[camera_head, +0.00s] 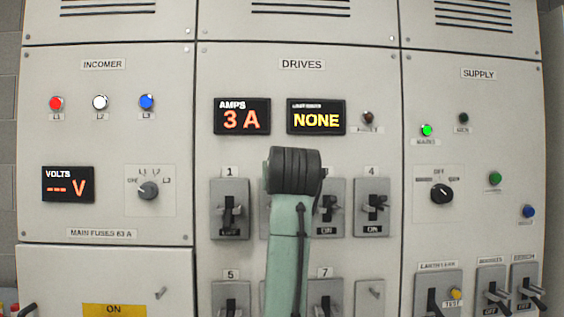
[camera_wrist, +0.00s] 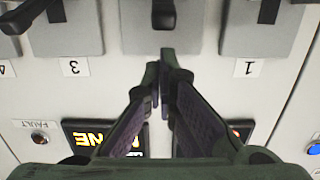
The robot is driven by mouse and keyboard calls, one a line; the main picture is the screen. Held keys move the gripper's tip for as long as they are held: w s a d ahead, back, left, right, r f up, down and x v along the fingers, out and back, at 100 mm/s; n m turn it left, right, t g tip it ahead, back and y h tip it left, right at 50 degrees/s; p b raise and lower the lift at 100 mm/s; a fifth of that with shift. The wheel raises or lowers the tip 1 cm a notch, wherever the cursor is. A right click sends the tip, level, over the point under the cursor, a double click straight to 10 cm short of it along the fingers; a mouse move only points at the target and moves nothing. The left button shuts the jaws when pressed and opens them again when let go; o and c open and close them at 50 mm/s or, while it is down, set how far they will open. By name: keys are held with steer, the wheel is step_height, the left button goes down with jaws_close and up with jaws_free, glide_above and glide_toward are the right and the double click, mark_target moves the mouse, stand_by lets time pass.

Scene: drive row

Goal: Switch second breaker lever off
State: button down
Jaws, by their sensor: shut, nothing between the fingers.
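The second breaker (camera_wrist: 195,35) is in the top middle of the wrist view, which is upside down, between the plates labelled 3 and 1. Its dark lever (camera_wrist: 163,12) shows at the top edge, partly cut off. My gripper (camera_wrist: 165,62) is shut and empty. Its fingertips overlap the number side of the second breaker's plate, a little apart from the lever in the picture; I cannot tell the depth gap. In the head view my arm hides the second breaker and my fingertips. I cannot tell the lever's position.
Breaker 1 (camera_head: 229,222) and breaker 3 (camera_head: 329,222) flank my arm, with breaker 4 (camera_head: 372,222) farther right. Breakers 5 (camera_head: 230,300) and 7 (camera_head: 326,300) are below. The amps display (camera_head: 242,117) reads 3 A; the display beside it (camera_head: 317,117) reads NONE.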

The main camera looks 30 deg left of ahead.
steer(key=shift+s+d+f, duration=0.2)
steer(key=shift+s+f, duration=0.1)
steer(key=shift+f, duration=0.4)
steer(key=shift+f, duration=0.1)
steer(key=shift+s+d+f+t+y+b, duration=0.15)
steer(key=shift+f+t+y+b, duration=0.2)
steer(key=shift+t+b, duration=0.55)
steer(key=shift+s+y+b, duration=0.1)
steer(key=shift+y+b, duration=0.15)
steer(key=shift+b, duration=0.25)
